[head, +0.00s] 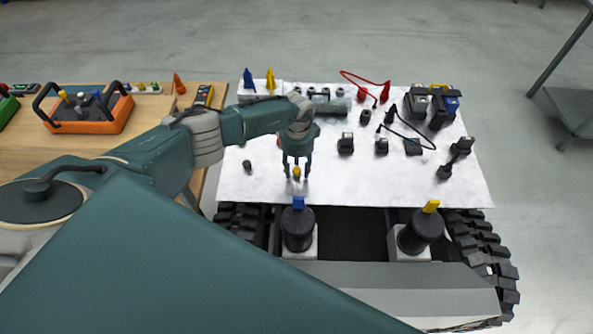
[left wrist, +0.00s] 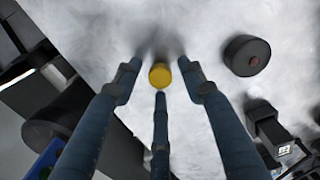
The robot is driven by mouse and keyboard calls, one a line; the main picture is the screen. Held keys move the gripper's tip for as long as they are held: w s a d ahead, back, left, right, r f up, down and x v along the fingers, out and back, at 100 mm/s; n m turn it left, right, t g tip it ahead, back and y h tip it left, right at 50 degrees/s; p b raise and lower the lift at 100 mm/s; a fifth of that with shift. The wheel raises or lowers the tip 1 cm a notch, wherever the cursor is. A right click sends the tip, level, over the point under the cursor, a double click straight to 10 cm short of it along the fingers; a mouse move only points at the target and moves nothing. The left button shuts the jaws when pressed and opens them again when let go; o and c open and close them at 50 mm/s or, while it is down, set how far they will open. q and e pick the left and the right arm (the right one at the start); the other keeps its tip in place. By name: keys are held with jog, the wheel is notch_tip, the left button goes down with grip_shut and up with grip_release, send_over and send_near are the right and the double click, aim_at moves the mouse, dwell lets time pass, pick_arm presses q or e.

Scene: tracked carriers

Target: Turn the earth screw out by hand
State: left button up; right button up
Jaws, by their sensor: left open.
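A small yellow round-headed piece, which looks like the earth screw (head: 296,172), stands on the white sheet (head: 235,190) near its front edge. My left gripper (head: 296,177) points down over it, with its fingers spread around it. In the left wrist view the yellow head (left wrist: 160,75) shows between the open fingers of the gripper (left wrist: 161,84), with a visible gap to the two side fingers. Whether the near finger touches it I cannot tell. My right gripper is not in view.
Black cylinders with a blue top (head: 298,227) and a yellow top (head: 418,235) stand in front of the sheet, between the tracks (head: 483,250). Several black parts and red leads (head: 365,82) lie at the right and back. An orange box (head: 90,117) sits on the wooden table.

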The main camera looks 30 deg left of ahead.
pick_arm(q)
jog(key=shift+m, duration=1.2)
jog(key=m+b, duration=0.1)
jog(key=m, duration=0.2)
jog(key=shift+f, duration=0.15)
jog(key=m+b, duration=0.2)
jog(key=m, duration=0.2)
jog(key=shift+m, duration=1.3)
jog(key=m+b, duration=0.4)
jog(key=m, duration=0.3)
jog(key=shift+f+m, duration=0.1)
jog(key=shift+m, duration=0.3)
jog(key=shift+r+m+b, duration=0.2)
jog(key=shift+m+b, duration=0.1)
jog(key=shift+m, duration=0.7)
jog(key=shift+r, duration=0.15)
